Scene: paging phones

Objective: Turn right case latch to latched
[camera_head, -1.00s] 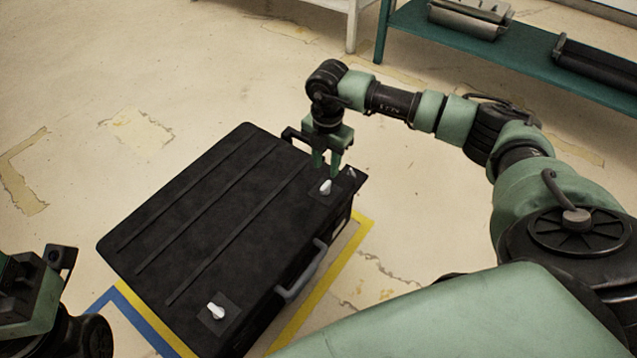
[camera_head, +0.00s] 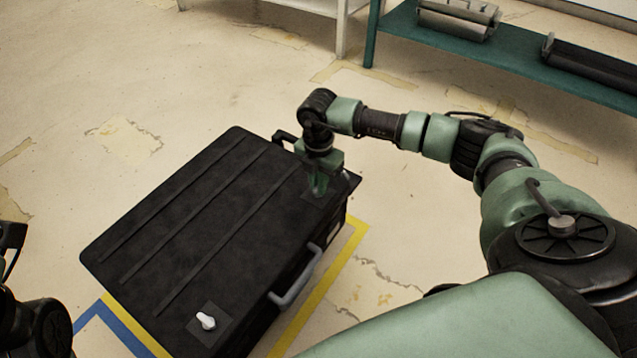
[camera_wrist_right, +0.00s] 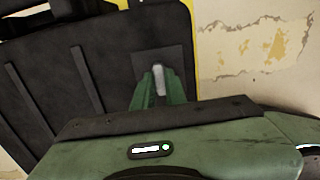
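The black case (camera_head: 190,220) lies flat on the floor with its lid closed. The right case latch, a small white knob on a dark square plate, is at the far right corner of the lid. In the wrist view the latch (camera_wrist_right: 159,79) shows between my green fingertips, its long side lined up with them. My right gripper (camera_head: 318,190) points down over that corner, its fingers close together on the latch and hiding it in the head view. The other white latch (camera_head: 206,321) sits at the near corner. My left gripper is out of view; only part of that arm shows.
A grey handle (camera_head: 297,279) sticks out from the case's front side. Yellow and blue floor tape (camera_head: 330,280) surrounds the case. A teal shelf (camera_head: 520,60) with metal and black items stands at the back right. The floor left of the case is clear.

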